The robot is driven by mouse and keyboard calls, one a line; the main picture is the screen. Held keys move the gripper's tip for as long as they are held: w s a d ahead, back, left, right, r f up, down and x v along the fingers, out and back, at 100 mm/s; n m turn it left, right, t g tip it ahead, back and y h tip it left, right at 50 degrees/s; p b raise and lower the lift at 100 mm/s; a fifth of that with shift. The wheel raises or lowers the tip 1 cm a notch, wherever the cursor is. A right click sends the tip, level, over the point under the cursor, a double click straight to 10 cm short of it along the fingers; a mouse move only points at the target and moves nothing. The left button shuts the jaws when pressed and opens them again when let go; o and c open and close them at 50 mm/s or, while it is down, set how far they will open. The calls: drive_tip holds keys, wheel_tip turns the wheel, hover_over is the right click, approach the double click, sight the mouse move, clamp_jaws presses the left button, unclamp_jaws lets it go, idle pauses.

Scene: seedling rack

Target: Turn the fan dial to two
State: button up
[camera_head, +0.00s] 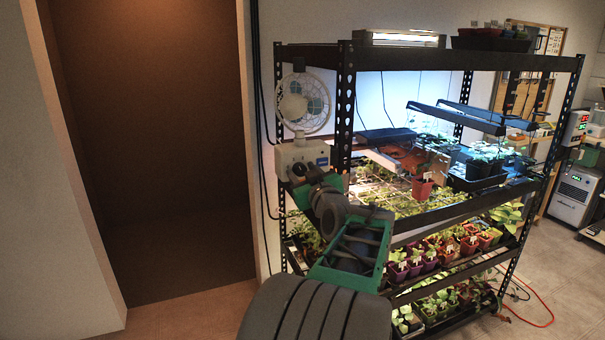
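A small white fan (304,104) with a round wire guard stands at the left end of the rack. Below it is its pale box-shaped base (317,153), with a dark round part on its front that looks like the dial (299,169). My arm reaches up from the bottom of the picture. My gripper (303,176) is at the front of the fan base, right by the dial. The fingertips are small and dark here, and I cannot tell whether they touch the dial or are open or shut. The dial's setting is not readable.
A black metal rack (345,110) holds trays of seedlings under lights on several levels. Its front left post stands just right of the fan base. A red pot (422,188) stands on the middle shelf. A dark doorway (150,140) lies to the left. A red cable (540,312) lies on the floor at right.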

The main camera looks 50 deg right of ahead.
clamp_jaws()
drive_tip(key=shift+f+m+b, duration=0.1)
drive_tip(key=shift+m+b, duration=0.2)
idle(0.3)
drive_tip(key=m+b, duration=0.1)
drive_tip(key=m, duration=0.2)
drive_tip(key=shift+b, duration=0.4)
drive_tip(key=m, duration=0.6)
idle(0.4)
drive_tip(key=shift+o, duration=1.2)
unclamp_jaws()
